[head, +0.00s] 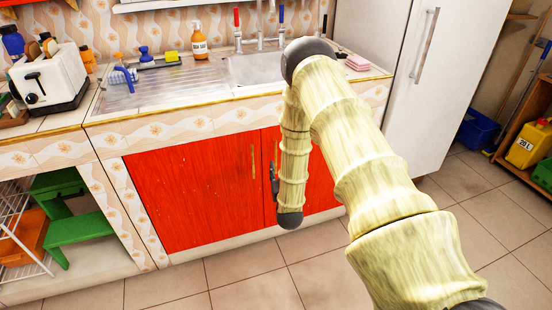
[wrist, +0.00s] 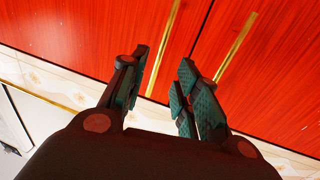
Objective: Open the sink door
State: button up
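The cabinet under the sink has two red doors, a wide left door (head: 195,190) and a right door (head: 320,185) partly hidden behind my arm. Both look shut. A slim gold handle (head: 252,160) shows on the left door near the seam. The wrist view shows two gold handles, one left of the seam (wrist: 163,48) and one right of it (wrist: 235,46). My gripper (wrist: 164,62) is open, its fingers apart in front of the doors. The left-hand handle in that view appears between the fingertips; contact cannot be told. In the head view my gripper (head: 274,180) is mostly hidden.
The counter above holds a steel sink (head: 255,70), a soap bottle (head: 199,42) and a toaster (head: 48,78). A white fridge (head: 415,80) stands right. A green stool (head: 75,215) sits in the open bay at left. The tiled floor (head: 245,270) before the doors is clear.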

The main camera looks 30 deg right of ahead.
aim_at(276, 157)
jog(key=x, duration=0.8)
jog(key=shift+w+d+f, duration=0.1)
jog(key=shift+w, duration=0.05)
grip_shut()
